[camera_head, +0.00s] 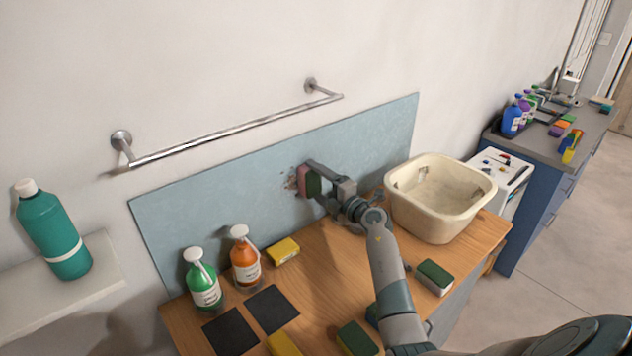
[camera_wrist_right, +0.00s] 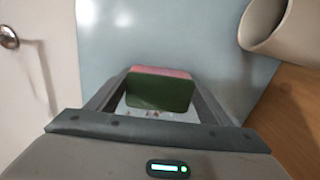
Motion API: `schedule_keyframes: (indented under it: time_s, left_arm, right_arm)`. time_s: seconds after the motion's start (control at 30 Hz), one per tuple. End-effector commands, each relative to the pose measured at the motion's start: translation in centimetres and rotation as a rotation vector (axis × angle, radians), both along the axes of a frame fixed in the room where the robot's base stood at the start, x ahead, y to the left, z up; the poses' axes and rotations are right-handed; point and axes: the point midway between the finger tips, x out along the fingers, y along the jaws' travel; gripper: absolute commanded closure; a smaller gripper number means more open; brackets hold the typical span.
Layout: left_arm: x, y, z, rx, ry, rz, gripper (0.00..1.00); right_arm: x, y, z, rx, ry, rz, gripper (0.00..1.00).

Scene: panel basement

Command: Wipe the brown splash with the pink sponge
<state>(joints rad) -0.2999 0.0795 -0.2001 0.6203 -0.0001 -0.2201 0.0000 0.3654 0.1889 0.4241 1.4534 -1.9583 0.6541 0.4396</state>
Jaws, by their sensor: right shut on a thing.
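The pink sponge (camera_head: 302,180), with a dark green pad on its near side, is held against or very close to the blue wall panel (camera_head: 230,210). My right gripper (camera_head: 313,178) is shut on it. In the right wrist view the sponge (camera_wrist_right: 160,90) sits between the two fingers, green side toward the camera. The brown splash (camera_head: 291,183) shows as small dark specks on the panel just left of the sponge; part of it may be hidden behind the sponge. Specks also show below the sponge in the right wrist view (camera_wrist_right: 152,114). My left gripper is not in view.
A cream basin (camera_head: 440,222) stands right of my right arm on the wooden counter (camera_head: 330,262). A green bottle (camera_head: 203,284), an orange bottle (camera_head: 244,260), a yellow sponge (camera_head: 283,251) and dark squares (camera_head: 272,309) lie left. A metal rail (camera_head: 230,130) juts from the wall above.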

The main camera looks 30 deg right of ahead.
Motion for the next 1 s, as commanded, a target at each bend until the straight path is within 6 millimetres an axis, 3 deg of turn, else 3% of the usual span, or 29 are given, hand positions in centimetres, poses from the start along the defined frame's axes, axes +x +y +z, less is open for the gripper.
schedule_keyframes:
  time_s: [0.37, 1.0]
  left_arm:
    - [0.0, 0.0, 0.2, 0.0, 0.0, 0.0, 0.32]
    - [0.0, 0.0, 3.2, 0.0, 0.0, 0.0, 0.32]
  right_arm:
    - [0.0, 0.3, 0.0, 0.001, 0.001, 0.002, 0.45]
    - [-0.4, 4.2, 0.0, 0.002, 0.001, 0.004, 0.45]
